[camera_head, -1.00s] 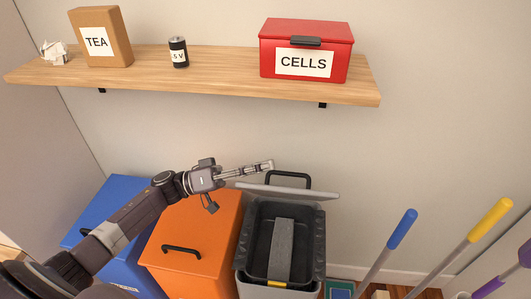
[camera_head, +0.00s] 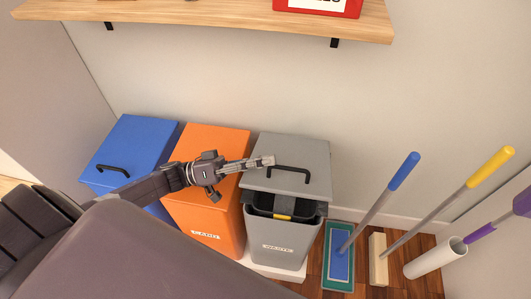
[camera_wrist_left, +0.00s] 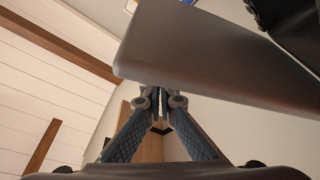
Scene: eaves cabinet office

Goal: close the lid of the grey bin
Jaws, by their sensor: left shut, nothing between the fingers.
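The grey bin (camera_head: 285,250) stands at the right end of a row of bins. Its grey lid (camera_head: 305,150), with a black handle, is tilted down over the bin but raised at the front. Through the gap the black inner bucket (camera_head: 285,207) and a yellow piece show. My left gripper (camera_head: 268,160) is shut and empty, at the lid's left side by the handle. In the left wrist view the shut fingers (camera_wrist_left: 159,95) are close to the edge of a grey panel, seemingly the lid (camera_wrist_left: 215,50); contact is unclear. My right gripper is not in view.
An orange bin (camera_head: 205,215) and a blue bin (camera_head: 130,150), both closed, stand to the left. A flat mop (camera_head: 340,260), a yellow-handled broom (camera_head: 430,225) and a white holder (camera_head: 436,258) stand to the right. A wooden shelf (camera_head: 200,15) is above.

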